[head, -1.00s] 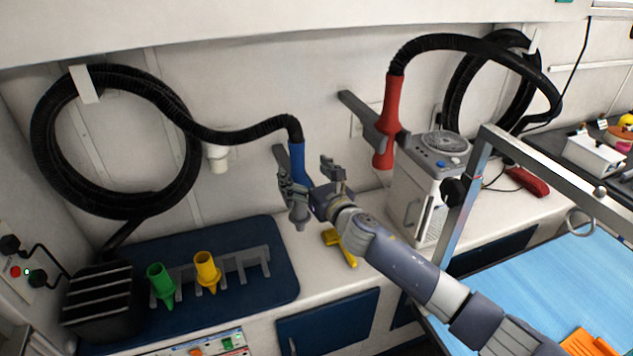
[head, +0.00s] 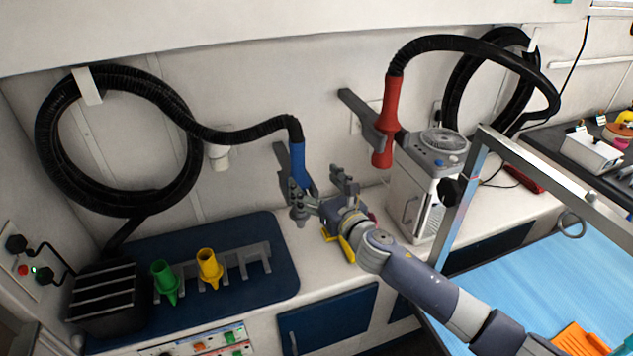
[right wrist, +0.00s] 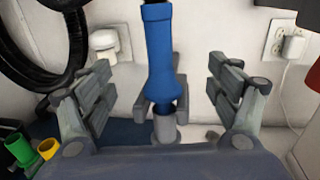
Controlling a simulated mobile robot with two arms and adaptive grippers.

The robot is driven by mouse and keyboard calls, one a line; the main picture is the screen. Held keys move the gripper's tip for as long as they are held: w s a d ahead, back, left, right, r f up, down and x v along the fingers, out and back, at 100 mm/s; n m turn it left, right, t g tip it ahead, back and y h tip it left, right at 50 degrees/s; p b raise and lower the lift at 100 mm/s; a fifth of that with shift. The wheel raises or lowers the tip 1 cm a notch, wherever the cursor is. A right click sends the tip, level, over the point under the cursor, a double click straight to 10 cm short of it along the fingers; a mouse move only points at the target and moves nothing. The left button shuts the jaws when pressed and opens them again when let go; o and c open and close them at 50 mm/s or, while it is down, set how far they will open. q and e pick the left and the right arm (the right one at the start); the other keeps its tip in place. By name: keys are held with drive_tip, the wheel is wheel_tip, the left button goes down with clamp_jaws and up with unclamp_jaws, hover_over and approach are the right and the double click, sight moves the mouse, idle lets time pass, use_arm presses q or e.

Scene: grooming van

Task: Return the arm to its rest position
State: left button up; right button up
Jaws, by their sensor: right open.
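My right arm reaches in from the lower right in the head view. Its gripper (head: 328,192) is open beside the blue hose handle (head: 299,165). The handle hangs at the end of a black hose, by a grey wall holder (head: 283,158). In the right wrist view the blue handle (right wrist: 160,55) stands upright between the two spread fingers (right wrist: 165,95), with clear gaps on both sides and a grey nozzle (right wrist: 165,128) below it. My left gripper is not in view.
A red hose handle (head: 389,120) hangs to the right above a white machine (head: 415,190). A metal frame (head: 462,200) stands over a blue table (head: 540,290). Green (head: 164,278) and yellow (head: 209,266) nozzles stand in a grey rack on a dark mat (head: 282,285).

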drive_tip(key=shift+s+d, duration=0.15)
drive_tip(key=shift+s, duration=0.15)
drive_tip(key=s+d+f+m+g+h+b, duration=0.15)
drive_tip(key=d+f+m, duration=0.3)
drive_tip(key=f, duration=0.55)
drive_tip(key=s+d+f+m+g+h, duration=0.1)
drive_tip(key=s+d+f+m+h, duration=0.15)
drive_tip(key=f+m, duration=0.6)
drive_tip(key=s+d+f+m+g+h+b, duration=0.15)
drive_tip(key=d+f, duration=0.25)
drive_tip(key=f, duration=0.9)
drive_tip(key=s+d+f+m+g+h+b, duration=0.1)
drive_tip(key=s+d+f+m+g, duration=0.15)
drive_tip(key=s+f+m, duration=0.5)
drive_tip(key=s+d+f+m+g+h, duration=0.1)
drive_tip(key=s+d+f+m+g, duration=0.2)
drive_tip(key=s+f, duration=0.8)
drive_tip(key=s+d+f+m+g, duration=0.1)
drive_tip(key=s+f+m, duration=0.3)
drive_tip(key=s, duration=0.8)
drive_tip(key=s+d+f+m+g+b, duration=0.1)
drive_tip(key=s+f+m, duration=0.4)
drive_tip(key=s, duration=0.7)
drive_tip(key=s+d+f+m+g+b, duration=0.1)
drive_tip(key=s+f+m, duration=0.4)
drive_tip(key=s, duration=0.8)
wheel_tip(320, 180, down, 3)
drive_tip(key=shift+d+f+g+h, duration=0.2)
drive_tip(key=shift+d+g+h, duration=0.15)
drive_tip(key=shift+d+g, duration=0.7)
